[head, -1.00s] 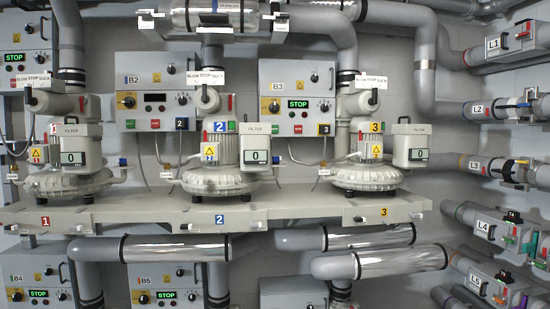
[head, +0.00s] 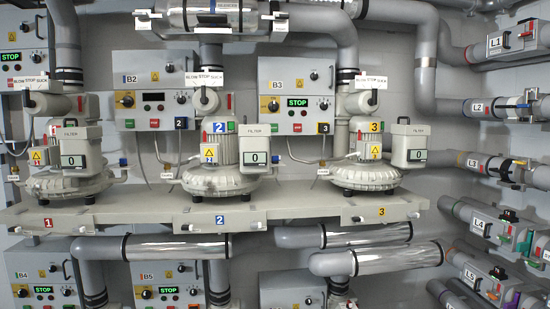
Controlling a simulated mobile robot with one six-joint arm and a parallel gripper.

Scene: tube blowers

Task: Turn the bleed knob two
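Blower two (head: 219,180) stands in the middle of the shelf, marked with a blue "2" label (head: 219,127). It is a pale, round housing with an upright motor and a filter box (head: 255,152) at its right reading 0. A small tan fitting with a tag (head: 168,176) sits at its left side. The tag is too small to read, and I cannot tell whether this is bleed knob two. A "BLOW STOP SUCK" plate (head: 207,78) is above the blower. My gripper is in neither head frame.
Blower one (head: 70,185) and blower three (head: 365,175) flank blower two on the same shelf (head: 270,207). Control box B2 (head: 135,79) is on the wall behind. Large grey pipes run above and below. Labelled pipe valves, L1 (head: 495,43) to L5, line the right wall.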

